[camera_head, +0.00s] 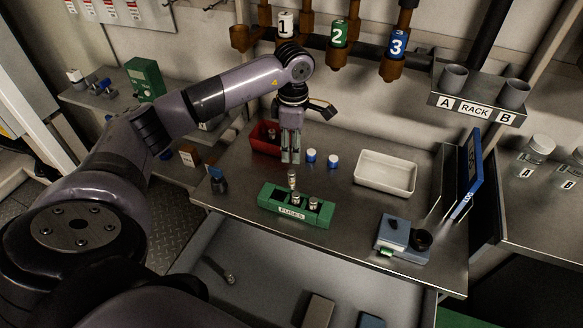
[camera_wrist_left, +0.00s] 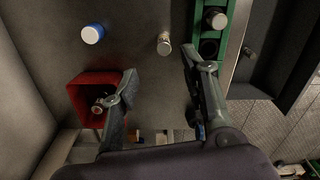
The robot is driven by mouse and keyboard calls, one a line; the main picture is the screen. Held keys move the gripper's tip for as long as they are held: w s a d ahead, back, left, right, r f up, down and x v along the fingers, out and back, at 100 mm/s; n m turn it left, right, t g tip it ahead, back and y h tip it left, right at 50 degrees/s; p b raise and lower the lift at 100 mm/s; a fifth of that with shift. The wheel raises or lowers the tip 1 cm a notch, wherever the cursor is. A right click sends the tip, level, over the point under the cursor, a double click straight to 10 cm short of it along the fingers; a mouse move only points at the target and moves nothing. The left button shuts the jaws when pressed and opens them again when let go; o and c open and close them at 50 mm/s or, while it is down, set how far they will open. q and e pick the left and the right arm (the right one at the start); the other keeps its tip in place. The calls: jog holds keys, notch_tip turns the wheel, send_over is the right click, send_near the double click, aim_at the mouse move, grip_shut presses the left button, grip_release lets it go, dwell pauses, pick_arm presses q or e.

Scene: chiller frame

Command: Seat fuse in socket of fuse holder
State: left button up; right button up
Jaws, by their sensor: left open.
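A small metal-capped fuse (camera_head: 292,180) stands upright on the bench just behind the green fuse holder (camera_head: 268,201). It also shows in the left wrist view (camera_wrist_left: 164,43), apart from the holder (camera_wrist_left: 224,41). There, the holder shows a dark empty socket (camera_wrist_left: 208,48) beside one holding a fuse (camera_wrist_left: 215,18). In the head view, fuses stand in the holder's middle and right sockets. My left gripper (camera_head: 291,158) points down above and behind the standing fuse. Its fingers (camera_wrist_left: 160,68) are apart with nothing between them. My right gripper is not in view.
A red bin (camera_head: 262,146) sits behind my left gripper, with a small item inside. Two blue-and-white caps (camera_head: 311,155) (camera_head: 334,161) stand right of it. A white tray (camera_head: 385,188), a blue-grey device (camera_head: 400,240) and an upright blue binder (camera_head: 468,175) are at the right.

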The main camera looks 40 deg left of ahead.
aim_at(292, 172)
pick_arm(q)
notch_tip(292, 172, down, 5)
jog(key=shift+r+p, duration=0.1)
jog(key=shift+p, duration=0.3)
jog(key=f, duration=0.1)
jog(key=f+p, duration=0.1)
jog(key=f, duration=0.1)
jog(key=f+p, duration=0.1)
jog(key=shift+s+f, duration=0.35)
jog(key=shift+f, duration=0.3)
jog(key=shift+c, duration=0.3)
grip_shut()
